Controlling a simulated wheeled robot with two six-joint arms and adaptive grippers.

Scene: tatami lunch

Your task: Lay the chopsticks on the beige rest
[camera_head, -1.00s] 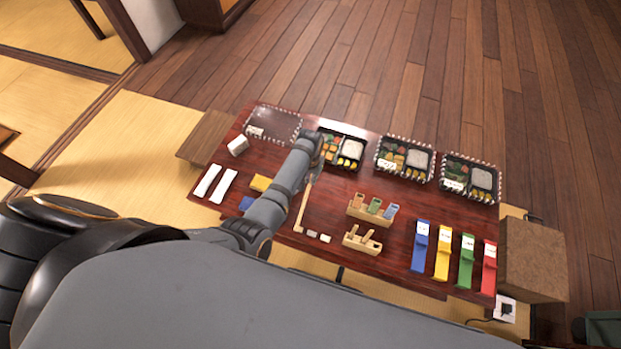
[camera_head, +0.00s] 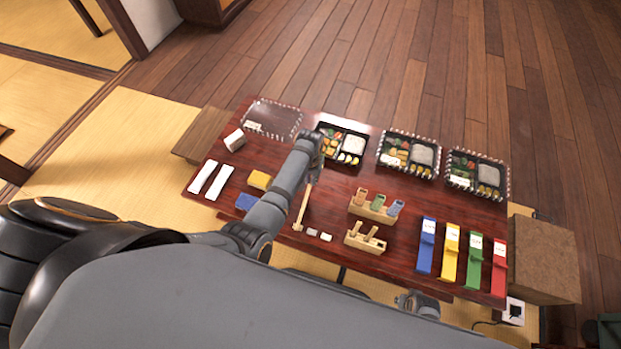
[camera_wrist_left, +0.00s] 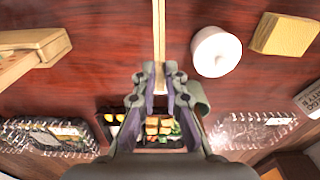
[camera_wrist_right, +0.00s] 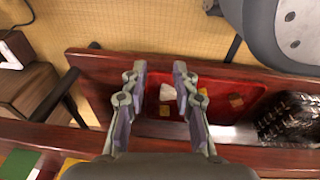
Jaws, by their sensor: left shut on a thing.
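My left gripper (camera_head: 312,160) is shut on the pale wooden chopsticks (camera_head: 305,203). They also show in the left wrist view (camera_wrist_left: 159,45), leading straight out from between the fingertips (camera_wrist_left: 160,85). Their far end is at the small beige rest (camera_head: 297,228), at the left of a short row with a grey rest (camera_head: 312,232) and a white rest (camera_head: 326,237). I cannot tell whether the chopsticks touch the beige rest. My right gripper (camera_wrist_right: 160,70) is open and empty at the table's front edge; part of it shows in the head view (camera_head: 418,303).
Bento boxes (camera_head: 408,152) line the table's far side. A cup holder (camera_head: 375,208) and a smaller wooden holder (camera_head: 364,237) stand right of the rests. Coloured strips (camera_head: 450,253) lie further right. A white round thing (camera_wrist_left: 216,50) is beside the chopsticks.

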